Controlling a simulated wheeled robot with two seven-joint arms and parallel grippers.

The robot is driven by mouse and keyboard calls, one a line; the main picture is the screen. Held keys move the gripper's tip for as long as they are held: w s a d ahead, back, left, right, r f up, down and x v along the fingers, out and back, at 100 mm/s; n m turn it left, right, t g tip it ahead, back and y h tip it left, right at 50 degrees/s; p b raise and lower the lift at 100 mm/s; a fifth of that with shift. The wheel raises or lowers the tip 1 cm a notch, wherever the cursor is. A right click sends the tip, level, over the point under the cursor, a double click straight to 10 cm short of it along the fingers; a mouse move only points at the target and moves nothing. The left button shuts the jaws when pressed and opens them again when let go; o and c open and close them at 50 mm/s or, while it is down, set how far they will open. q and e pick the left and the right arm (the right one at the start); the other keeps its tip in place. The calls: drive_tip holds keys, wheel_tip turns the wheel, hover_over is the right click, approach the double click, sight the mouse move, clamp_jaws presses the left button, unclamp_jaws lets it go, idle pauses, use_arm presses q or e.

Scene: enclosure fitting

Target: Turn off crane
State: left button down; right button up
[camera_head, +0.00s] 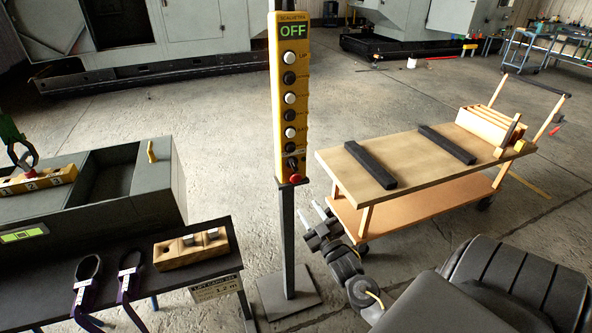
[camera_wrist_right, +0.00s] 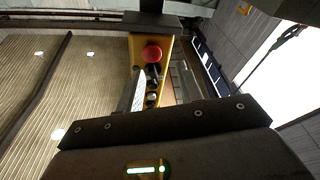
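Below are several white and black buttons and a red button (camera_head: 295,178) at the bottom. The red button (camera_wrist_right: 152,53) also shows in the right wrist view, on the pendant's lower end. My right gripper (camera_head: 311,209) is below and right of the pendant, apart from it. My left gripper is not in view.
A wooden cart (camera_head: 400,160) with two black bars and a wooden crate stands at right. A dark table (camera_head: 120,275) with a wooden block (camera_head: 192,250) and looped straps is at left, near a grey bin (camera_head: 160,190). Open floor lies behind the pendant.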

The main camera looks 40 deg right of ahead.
drive_tip(key=t, duration=0.2)
approach(295, 167)
drive_tip(key=s, duration=0.2)
drive_tip(key=p+x, duration=0.1)
drive_tip(key=x, duration=0.2)
drive_tip(key=p+x, duration=0.1)
drive_tip(key=x, duration=0.3)
drive_tip(key=p+x, duration=0.1)
drive_tip(key=x, duration=0.3)
drive_tip(key=shift+w+a+f, duration=0.25)
drive_tip(key=shift+f, duration=0.05)
drive_tip(key=shift+p, duration=0.3)
clamp_jaws()
